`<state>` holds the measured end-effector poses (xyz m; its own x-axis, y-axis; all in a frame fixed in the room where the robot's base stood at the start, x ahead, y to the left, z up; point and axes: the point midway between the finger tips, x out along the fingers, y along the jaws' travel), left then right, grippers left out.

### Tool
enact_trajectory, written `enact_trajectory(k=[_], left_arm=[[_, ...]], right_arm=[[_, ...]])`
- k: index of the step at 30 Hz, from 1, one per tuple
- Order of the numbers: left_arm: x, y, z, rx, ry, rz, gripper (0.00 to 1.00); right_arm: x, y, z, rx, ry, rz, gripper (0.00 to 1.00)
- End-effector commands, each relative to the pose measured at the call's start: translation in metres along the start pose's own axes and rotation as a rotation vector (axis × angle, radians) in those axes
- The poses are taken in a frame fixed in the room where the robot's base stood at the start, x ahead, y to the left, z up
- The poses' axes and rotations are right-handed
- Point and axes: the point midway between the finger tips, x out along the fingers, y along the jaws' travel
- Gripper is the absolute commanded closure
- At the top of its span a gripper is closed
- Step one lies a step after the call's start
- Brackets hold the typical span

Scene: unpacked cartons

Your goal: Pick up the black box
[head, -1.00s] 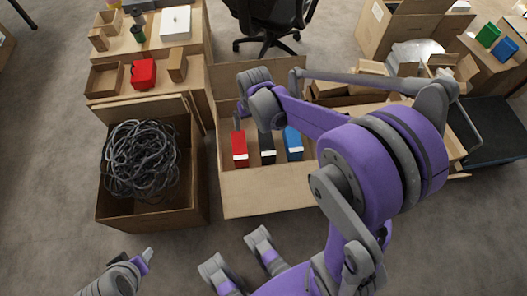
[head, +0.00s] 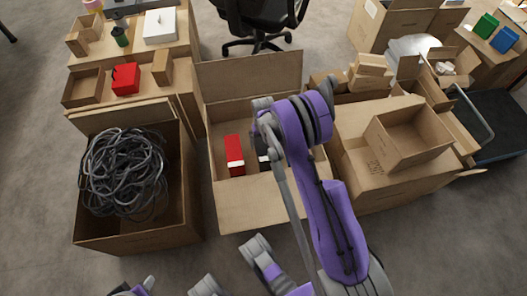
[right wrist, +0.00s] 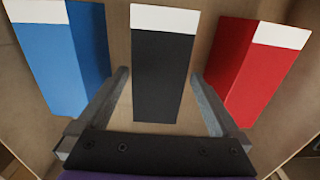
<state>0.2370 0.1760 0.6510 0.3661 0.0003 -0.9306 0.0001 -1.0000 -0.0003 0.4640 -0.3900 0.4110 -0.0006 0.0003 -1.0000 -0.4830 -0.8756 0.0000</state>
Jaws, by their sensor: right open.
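The black box (right wrist: 163,75) stands in an open carton (head: 262,200) between a red box (head: 234,150) and a blue box (right wrist: 60,60). In the right wrist view it has a white band at its top end. My right gripper (right wrist: 160,73) is open, with one finger on each side of the black box and visible gaps to it. The red box (right wrist: 255,65) and the blue box lie outside the fingers. In the head view my right arm hides the blue box and most of the black box. My left gripper is not clearly in view.
A carton of tangled cable (head: 122,172) stands left of the open carton. A closed carton with an open empty box (head: 408,135) on top stands to the right. The open carton's raised back flap (head: 250,78) is behind the boxes. An office chair (head: 258,20) is beyond.

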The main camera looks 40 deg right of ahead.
Motion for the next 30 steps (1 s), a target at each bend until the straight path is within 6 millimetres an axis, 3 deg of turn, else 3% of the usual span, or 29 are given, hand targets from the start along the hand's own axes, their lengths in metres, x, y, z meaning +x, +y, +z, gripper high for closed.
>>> enact_trajectory(k=[12, 20, 30], left_arm=[[0.015, 0.0, 0.003, 0.0, 0.001, 0.0, 0.5], [0.015, 0.0, 0.003, 0.0, 0.001, 0.0, 0.5], [0.015, 0.0, 0.003, 0.0, 0.001, 0.0, 0.5]], right_arm=[[0.05, 0.002, 0.0, -0.001, 0.001, 0.0, 0.0], [0.054, 0.002, 0.001, 0.0, 0.0, 0.0, 0.0], [0.053, 0.002, 0.001, 0.0, 0.0, 0.0, 0.61]])
